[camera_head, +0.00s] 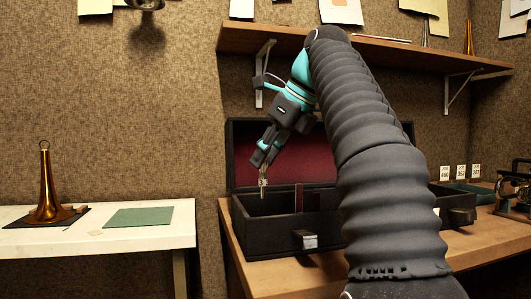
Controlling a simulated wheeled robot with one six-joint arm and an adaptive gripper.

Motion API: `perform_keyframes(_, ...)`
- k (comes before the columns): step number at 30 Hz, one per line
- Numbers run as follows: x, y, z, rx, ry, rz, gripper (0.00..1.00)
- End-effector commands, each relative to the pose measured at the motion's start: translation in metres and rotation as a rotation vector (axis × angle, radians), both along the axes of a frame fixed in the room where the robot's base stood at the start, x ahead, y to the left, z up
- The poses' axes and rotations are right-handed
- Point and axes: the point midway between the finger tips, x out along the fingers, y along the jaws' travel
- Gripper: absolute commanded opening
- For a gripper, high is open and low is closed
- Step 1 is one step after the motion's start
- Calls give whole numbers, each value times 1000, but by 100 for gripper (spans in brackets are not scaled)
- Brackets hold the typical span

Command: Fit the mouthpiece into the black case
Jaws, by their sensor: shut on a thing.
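The black case (268,237) stands open on the wooden bench, its dark red-lined lid (290,140) raised at the back. Upright dividers show inside it; its floor is hidden by the front wall. My gripper (264,161) points down over the left part of the case. It is shut on a small, pale metallic piece, which looks like the mouthpiece (263,184). The piece hangs roughly upright below the fingertips, near the height of the case's rim. I cannot tell whether its lower end is above or within the case.
My arm hides the right part of the case. A wooden shelf (240,41) runs above. At left, a white table (150,238) holds a brass bell-shaped piece (46,195) and a green mat (139,217). Small numbered cards (460,171) and a dark machine stand at right.

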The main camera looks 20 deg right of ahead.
Motion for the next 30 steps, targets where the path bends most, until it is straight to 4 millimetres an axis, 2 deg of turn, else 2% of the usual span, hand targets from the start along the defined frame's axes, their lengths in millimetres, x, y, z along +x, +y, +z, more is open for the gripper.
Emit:
perform_keyframes(3,0,0,-14,0,0,0,0)
perform_keyframes(15,0,0,-43,0,0,0,0)
perform_keyframes(30,0,0,-49,0,0,0,0)
